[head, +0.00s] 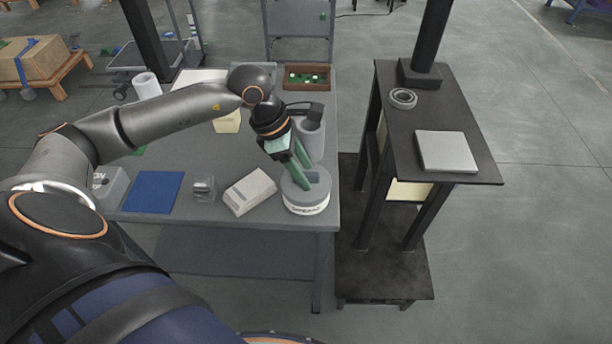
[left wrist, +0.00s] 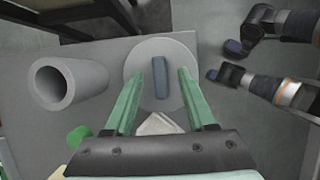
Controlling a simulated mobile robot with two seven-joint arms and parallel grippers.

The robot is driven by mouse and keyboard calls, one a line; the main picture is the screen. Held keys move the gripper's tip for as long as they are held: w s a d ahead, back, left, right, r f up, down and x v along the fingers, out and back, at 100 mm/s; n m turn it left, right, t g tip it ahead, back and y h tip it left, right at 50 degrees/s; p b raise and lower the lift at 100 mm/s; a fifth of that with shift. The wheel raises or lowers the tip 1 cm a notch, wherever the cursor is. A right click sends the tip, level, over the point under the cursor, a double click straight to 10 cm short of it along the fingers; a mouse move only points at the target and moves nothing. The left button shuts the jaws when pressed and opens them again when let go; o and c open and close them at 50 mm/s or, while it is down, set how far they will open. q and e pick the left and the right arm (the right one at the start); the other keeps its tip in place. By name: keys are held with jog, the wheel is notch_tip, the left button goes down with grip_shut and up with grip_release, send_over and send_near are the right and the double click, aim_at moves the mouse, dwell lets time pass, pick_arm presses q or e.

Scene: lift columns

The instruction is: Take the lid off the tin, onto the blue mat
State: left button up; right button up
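The tin (head: 306,206) is round and pale with dark lettering, standing at the table's front right corner. Its grey lid (head: 291,188) is on top, with a blue-grey bar handle (head: 312,177). In the left wrist view the lid (left wrist: 147,54) is a disc and the handle (left wrist: 161,78) stands between my fingers. My left gripper (head: 301,172) has green fingers, which are open on both sides of the handle, with gaps showing; whether they touch the lid is unclear. The blue mat (head: 152,192) lies bare at the table's front left.
A light box (head: 249,191) lies just left of the tin, with a clear glass item (head: 203,188) farther left. A grey roll (head: 310,137) stands behind the tin; it also shows in the left wrist view (left wrist: 88,79). A dark stand (head: 474,170) is right of the table.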

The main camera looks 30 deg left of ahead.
pick_arm(q)
grip_shut()
jog(key=shift+r, duration=0.15)
dwell(0.5)
jog(key=shift+r, duration=0.25)
notch_tip(320, 180, up, 2)
jog(key=shift+w+r, duration=0.1)
jog(key=s+d+r+b, duration=0.2)
jog(key=s+r, duration=0.3)
jog(key=s, duration=0.1)
jog(key=s+d+r+b, duration=0.2)
jog(key=s+r, duration=0.3)
jog(key=s, duration=0.2)
jog(key=shift+s+d+b, duration=0.2)
jog(key=shift+d+b, duration=0.15)
pick_arm(e)
jog(key=shift+w+a+f+y, duration=0.2)
jog(key=shift+w+a+f, duration=0.15)
jog(key=shift+a+f, duration=0.3)
jog(key=shift+w+a+f+y, duration=0.2)
jog(key=shift+w+a+f, duration=0.15)
jog(key=shift+a+f, duration=0.25)
